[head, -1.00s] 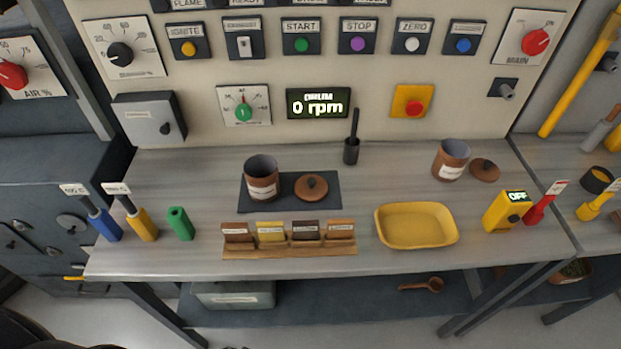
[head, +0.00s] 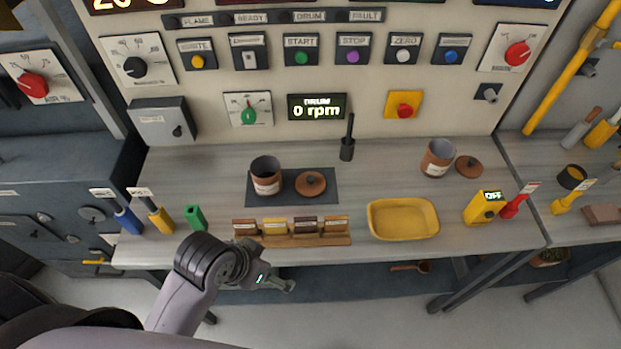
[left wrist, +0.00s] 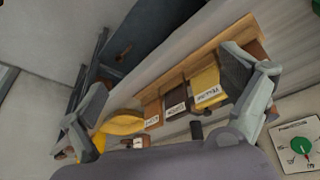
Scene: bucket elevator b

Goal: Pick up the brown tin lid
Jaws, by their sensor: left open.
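One brown lid with a knob (head: 311,184) lies on a dark mat (head: 290,200), right of an open brown tin (head: 266,177). A second brown lid (head: 468,166) lies on the bench at the right, beside another open brown tin (head: 438,158). I cannot tell which lid the task means. My left gripper (head: 278,282) is in front of the bench's front edge, below the small wooden rack and well away from both lids. In the left wrist view its two fingers (left wrist: 165,95) are spread apart with nothing between them. My right gripper is not seen.
A wooden rack (head: 292,240) with several labelled blocks stands between my left gripper and the mat. A yellow tray (head: 403,219) is to its right. Blue, yellow and green handles (head: 160,220) stand at the left. A black upright rod (head: 348,140) is behind the mat.

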